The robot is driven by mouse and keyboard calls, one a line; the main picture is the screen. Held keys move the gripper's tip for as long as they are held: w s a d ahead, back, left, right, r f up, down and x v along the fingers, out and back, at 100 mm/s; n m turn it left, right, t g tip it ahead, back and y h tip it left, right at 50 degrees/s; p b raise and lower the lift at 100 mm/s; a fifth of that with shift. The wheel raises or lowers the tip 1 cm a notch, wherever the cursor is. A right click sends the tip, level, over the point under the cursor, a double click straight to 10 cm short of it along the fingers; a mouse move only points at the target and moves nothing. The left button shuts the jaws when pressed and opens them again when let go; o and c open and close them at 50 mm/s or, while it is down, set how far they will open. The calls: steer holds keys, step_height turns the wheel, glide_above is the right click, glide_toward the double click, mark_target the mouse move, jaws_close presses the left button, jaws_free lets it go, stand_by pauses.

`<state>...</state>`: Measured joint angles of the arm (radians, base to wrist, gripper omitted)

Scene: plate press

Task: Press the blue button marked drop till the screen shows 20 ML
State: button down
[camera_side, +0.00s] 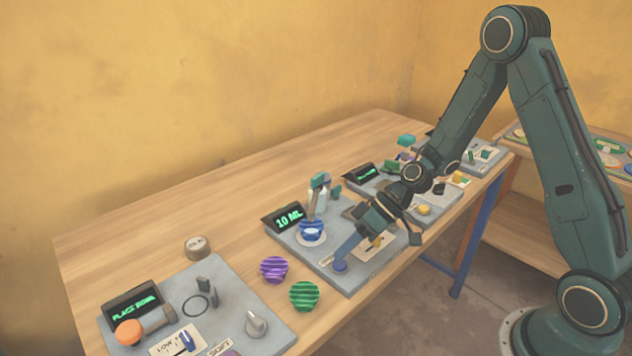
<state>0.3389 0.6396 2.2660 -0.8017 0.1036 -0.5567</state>
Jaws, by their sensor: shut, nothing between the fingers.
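The blue button (340,267) sits near the front left of the middle grey plate (350,283). My gripper (344,256) is shut and empty, with its fingertips pointing down right at the button. I cannot tell whether the tips touch it or are slightly above. The small black screen (288,219) at the back left of the plate reads 10 ML in green. A blue striped bowl (312,228) stands on a white disc on the plate, below a dispenser (318,195) with a pale bottle. The button's label is mostly too small to read.
A purple striped bowl (274,269) and a green striped bowl (304,295) stand on the wooden table left of the plate. Another grey plate (185,280) with a screen, an orange knob (128,332) and a grey knob lies front left. More stations stand behind my arm.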

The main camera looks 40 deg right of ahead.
mark_target(345, 262)
steer(key=shift+f, duration=0.85)
stand_by(1.5)
steer(key=shift+r, duration=0.85)
stand_by(0.4)
steer(key=shift+r, duration=2.5)
steer(key=shift+r, duration=0.1)
